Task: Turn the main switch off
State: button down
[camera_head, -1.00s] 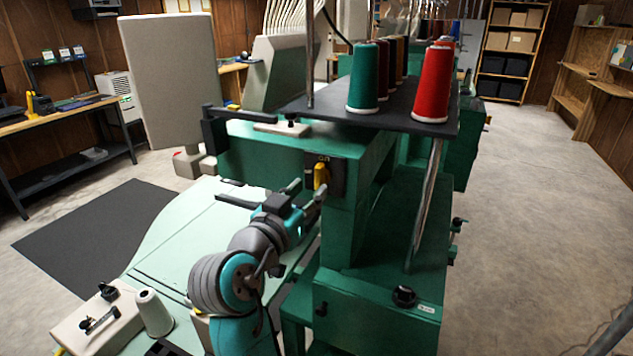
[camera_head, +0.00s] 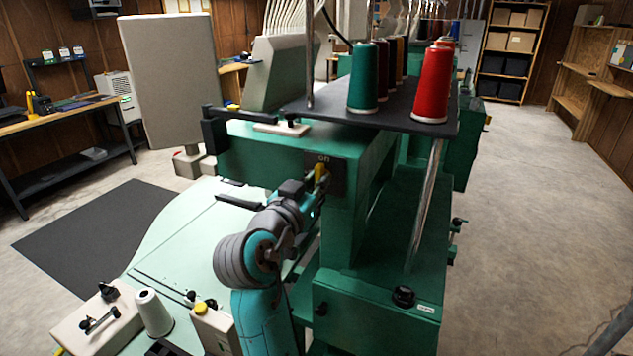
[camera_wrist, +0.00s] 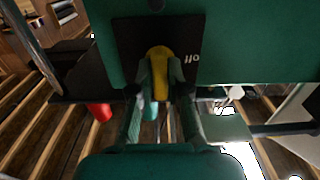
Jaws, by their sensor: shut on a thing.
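The yellow main switch handle (camera_head: 321,171) sits on a black plate (camera_head: 338,180) on the green machine's front. The word "on" shows above the handle in the head view. In the wrist view the handle (camera_wrist: 158,58) stands upright in the picture, with the word "off" (camera_wrist: 192,58) to its right on the plate. My gripper (camera_head: 312,195) is at the switch. In the wrist view its two fingers (camera_wrist: 160,84) are shut on the handle, one on each side. The fingers partly hide the handle in the head view.
Above the switch is a dark shelf (camera_head: 400,106) with several thread cones, one red (camera_head: 431,85). A grey panel (camera_head: 172,80) stands to the left. A pale green table (camera_head: 180,230) lies below left. Concrete floor (camera_head: 530,200) is clear on the right.

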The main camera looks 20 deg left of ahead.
jog(key=shift+n, duration=0.3)
jog(key=n, duration=1.2)
jog(key=shift+a+f+n, duration=0.1)
jog(key=shift+a+n, duration=0.05)
jog(key=shift+n, duration=2.45)
jog(key=c, duration=1.1)
grip_release()
jog(key=shift+w+f, duration=0.1)
jog(key=shift+c, duration=0.2)
